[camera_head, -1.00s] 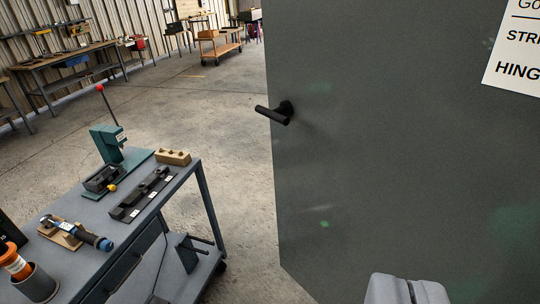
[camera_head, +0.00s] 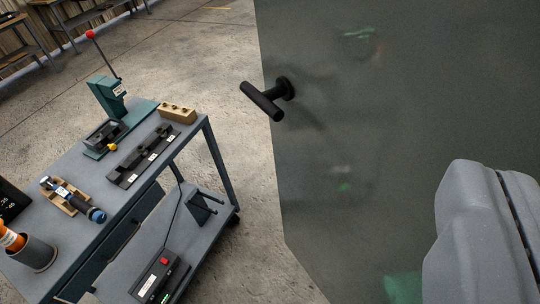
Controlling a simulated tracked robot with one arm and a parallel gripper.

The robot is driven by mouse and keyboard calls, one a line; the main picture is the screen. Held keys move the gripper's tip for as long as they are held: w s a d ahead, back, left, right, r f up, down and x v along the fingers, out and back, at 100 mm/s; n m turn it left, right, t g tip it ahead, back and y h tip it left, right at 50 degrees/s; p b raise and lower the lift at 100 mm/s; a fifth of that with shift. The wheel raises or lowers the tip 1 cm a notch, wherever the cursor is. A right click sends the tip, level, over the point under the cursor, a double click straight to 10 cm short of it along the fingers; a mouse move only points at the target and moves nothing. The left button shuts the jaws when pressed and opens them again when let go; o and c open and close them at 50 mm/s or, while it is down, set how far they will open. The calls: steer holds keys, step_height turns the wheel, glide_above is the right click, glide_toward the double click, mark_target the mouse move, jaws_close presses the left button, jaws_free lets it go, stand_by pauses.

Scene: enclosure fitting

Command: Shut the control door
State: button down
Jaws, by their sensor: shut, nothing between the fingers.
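The control door (camera_head: 350,150) is a large dark grey-green panel that fills the right half of the view. A black T-shaped handle (camera_head: 266,98) sticks out near its left edge. My gripper (camera_head: 500,185) is at the lower right, in front of the door's face and well to the right of the handle. Its two grey fingers are together with only a thin dark seam between them, and it holds nothing. I cannot tell whether it touches the door. The door's hinges and frame are out of view.
A grey workbench cart (camera_head: 190,150) stands left of the door, with a green lever press (camera_head: 108,100), a wooden block (camera_head: 177,113), a torque tool (camera_head: 75,198) and a cup (camera_head: 36,252) on top. Bare concrete floor (camera_head: 190,55) lies behind the cart.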

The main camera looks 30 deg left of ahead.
steer(key=w+a+f+n+g+h+p, duration=0.25)
steer(key=w+a+f+n, duration=0.2)
steer(key=w+f, duration=0.4)
steer(key=n+t+h+p, duration=0.2)
steer(key=n+h+p, duration=0.45)
steer(key=n, duration=1.85)
glide_toward(282, 153)
steer(key=shift+h, duration=0.4)
steer(key=x, duration=0.2)
steer(key=b+x, duration=0.1)
steer(key=x, duration=0.2)
steer(key=shift+w+d+f, duration=0.15)
steer(key=shift+w+f, duration=0.1)
steer(key=shift+w, duration=0.05)
steer(key=shift+w+d, duration=0.35)
steer(key=shift+w, duration=0.2)
steer(key=shift+a, duration=0.15)
